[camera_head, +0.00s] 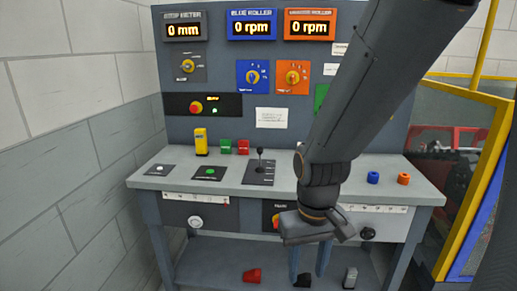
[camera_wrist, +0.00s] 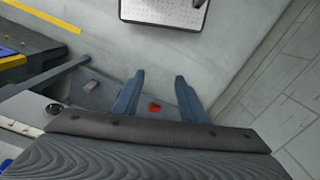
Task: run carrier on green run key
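A round green button (camera_head: 209,174) sits on a dark plate at the left of the bench top. A small green block (camera_head: 225,146) stands behind it, beside a red block (camera_head: 243,147). I cannot tell which of these is the run key. My gripper (camera_head: 308,277) hangs in front of the bench's front edge, pointing down, to the right of the button. Its two fingers are apart and empty, as the wrist view (camera_wrist: 159,77) also shows. No carrier is clearly identifiable.
A black lever (camera_head: 260,160) stands mid-bench, with a yellow device (camera_head: 201,141) to its left. Blue (camera_head: 373,177) and orange (camera_head: 404,178) knobs stand at the right. A red piece (camera_head: 252,275) lies on the lower shelf. A yellow-framed fence (camera_head: 475,190) closes the right.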

